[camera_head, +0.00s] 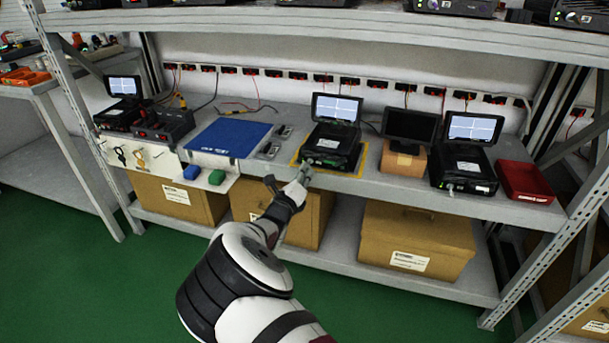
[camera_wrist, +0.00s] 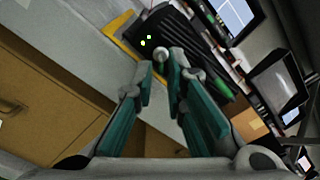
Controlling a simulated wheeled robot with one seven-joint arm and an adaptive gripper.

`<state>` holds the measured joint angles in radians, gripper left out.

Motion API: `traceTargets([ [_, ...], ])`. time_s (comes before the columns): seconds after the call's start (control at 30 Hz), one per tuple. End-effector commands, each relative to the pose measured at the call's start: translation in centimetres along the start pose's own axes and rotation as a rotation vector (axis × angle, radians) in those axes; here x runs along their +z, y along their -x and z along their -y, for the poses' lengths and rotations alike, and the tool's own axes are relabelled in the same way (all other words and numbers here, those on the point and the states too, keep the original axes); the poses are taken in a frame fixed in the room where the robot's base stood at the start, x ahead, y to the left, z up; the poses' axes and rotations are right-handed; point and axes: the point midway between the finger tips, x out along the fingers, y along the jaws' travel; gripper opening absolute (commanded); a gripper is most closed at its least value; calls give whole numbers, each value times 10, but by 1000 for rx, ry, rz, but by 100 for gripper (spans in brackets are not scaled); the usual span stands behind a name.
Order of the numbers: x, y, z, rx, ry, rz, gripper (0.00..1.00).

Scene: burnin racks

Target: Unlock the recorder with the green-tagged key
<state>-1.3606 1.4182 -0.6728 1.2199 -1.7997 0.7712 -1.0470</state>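The recorder (camera_head: 333,137) is a black box with a raised lit screen, standing in a yellow outline on the middle of the shelf. My gripper (camera_head: 305,174) is at its front edge. In the wrist view, the two teal fingers of my gripper (camera_wrist: 161,65) stand apart, pointing at the recorder's front (camera_wrist: 176,38). A small round silver part (camera_wrist: 160,55) shows between the fingertips; I cannot tell whether they touch it. I cannot make out a green-tagged key. Dark and yellowish keys (camera_head: 122,156) hang on a pale board at the left.
A blue mat (camera_head: 228,137) lies left of the recorder, and a small dark monitor (camera_head: 408,126) stands right of it. Another recorder (camera_head: 465,163) and a red tray (camera_head: 526,181) are farther right. Blue and green blocks (camera_head: 216,177) sit near the left front edge. Cardboard boxes (camera_head: 418,238) fill the lower shelf.

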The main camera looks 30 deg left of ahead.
Motion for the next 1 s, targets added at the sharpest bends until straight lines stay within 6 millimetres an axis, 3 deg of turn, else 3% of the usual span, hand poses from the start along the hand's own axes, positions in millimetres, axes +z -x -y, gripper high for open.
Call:
traceTargets([
  [0.13, 0, -11, 0, -1, -1, 0, 12],
  [0.47, 0, -13, 0, 0, 0, 0, 12],
  [0.53, 0, -13, 0, 0, 0, 0, 0],
  [1.0, 0, -13, 0, 0, -47, 0, 0],
])
